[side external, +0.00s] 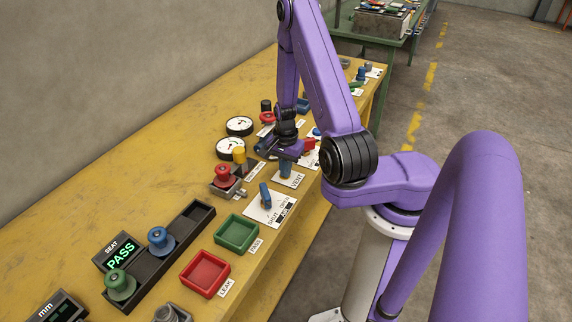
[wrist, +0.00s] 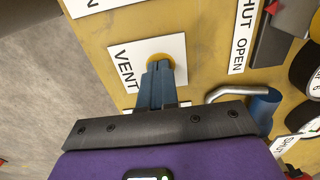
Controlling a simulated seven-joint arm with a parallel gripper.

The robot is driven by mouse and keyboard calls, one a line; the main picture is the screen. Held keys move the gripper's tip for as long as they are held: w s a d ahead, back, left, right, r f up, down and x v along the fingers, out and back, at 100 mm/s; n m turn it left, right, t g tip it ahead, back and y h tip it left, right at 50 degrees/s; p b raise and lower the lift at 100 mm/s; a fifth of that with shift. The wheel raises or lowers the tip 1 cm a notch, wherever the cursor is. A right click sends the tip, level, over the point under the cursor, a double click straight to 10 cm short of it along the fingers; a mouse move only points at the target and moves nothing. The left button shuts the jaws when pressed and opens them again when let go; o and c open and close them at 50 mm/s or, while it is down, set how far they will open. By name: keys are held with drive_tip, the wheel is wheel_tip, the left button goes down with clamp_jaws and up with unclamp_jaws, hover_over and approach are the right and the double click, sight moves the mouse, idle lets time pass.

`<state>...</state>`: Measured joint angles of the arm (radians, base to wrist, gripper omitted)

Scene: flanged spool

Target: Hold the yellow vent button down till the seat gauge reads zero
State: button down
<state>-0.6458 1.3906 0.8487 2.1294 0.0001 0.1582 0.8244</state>
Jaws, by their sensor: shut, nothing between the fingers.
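The yellow vent button (wrist: 160,57) sits on a white card marked VENT (wrist: 125,68) in the wrist view. My gripper (wrist: 157,66) is shut and empty, with its blue fingertips over the button and covering part of it. I cannot tell how far the button is pressed. In the side view my gripper (side external: 285,174) points down at the VENT card (side external: 292,180), and the button is hidden there. Two round white dials, a near one (side external: 230,146) and a far one (side external: 239,126), stand beyond the gripper. Their readings, and which is the seat gauge, are unclear.
A blue lever (side external: 265,195) stands on a SHUT/OPEN card near the gripper. A red spool (side external: 222,174) sits on a fixture to its left. A red tray (side external: 205,272), a green tray (side external: 236,233) and a SEAT display reading PASS (side external: 118,253) lie nearer the camera.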

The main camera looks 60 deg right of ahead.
drive_tip(key=shift+s+f, duration=0.1)
drive_tip(key=shift+f, duration=0.15)
wheel_tip(320, 180, up, 15)
drive_tip(key=shift+f, duration=0.2)
idle(0.6)
drive_tip(key=w+a+r+n, duration=0.2)
drive_tip(key=a+r+n, duration=0.1)
drive_tip(key=a+n, duration=0.4)
drive_tip(key=w+a+r+n, duration=0.2)
drive_tip(key=a+r+n, duration=0.1)
drive_tip(key=a+n, duration=0.45)
drive_tip(key=s+a+r+n, duration=0.1)
drive_tip(key=s+r+n, duration=0.1)
drive_tip(key=s+n, duration=0.6)
drive_tip(key=s+a+r+n, duration=0.1)
drive_tip(key=s+a+n, duration=0.1)
drive_tip(key=s+n, duration=0.6)
drive_tip(key=s, duration=0.4)
drive_tip(key=shift+s+a+r, duration=0.25)
drive_tip(key=shift+s+r, duration=0.1)
